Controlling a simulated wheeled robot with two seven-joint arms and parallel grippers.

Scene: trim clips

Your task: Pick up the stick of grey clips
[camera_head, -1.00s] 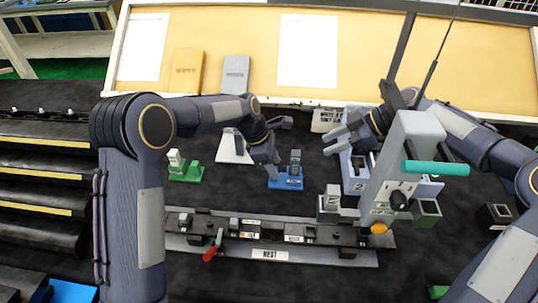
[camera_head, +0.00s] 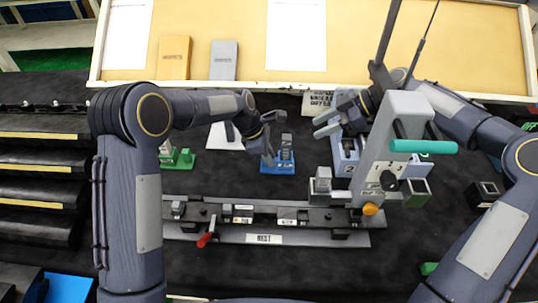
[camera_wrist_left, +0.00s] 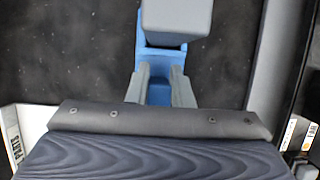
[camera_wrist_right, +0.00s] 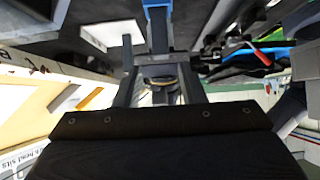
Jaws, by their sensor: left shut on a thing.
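The stick of grey clips (camera_head: 287,143) stands upright in a small blue holder (camera_head: 278,168) near the middle of the table. My left gripper (camera_head: 269,156) is at the holder's left side, low against the stick. In the left wrist view its two fingers (camera_wrist_left: 160,90) are close together at the blue holder, with a grey block (camera_wrist_left: 175,22) just beyond. The fingers hide the exact contact; the gripper is shut on the stick. My right gripper (camera_head: 325,122) is apart from it to the right, its fingers spread and empty.
A long dark rail marked NEST (camera_head: 264,239) lies in front, with a red-handled lever (camera_head: 207,238). A grey press with a teal handle (camera_head: 422,146) stands right. A green holder (camera_head: 180,160) is left. Dark table is clear between the holders and rail.

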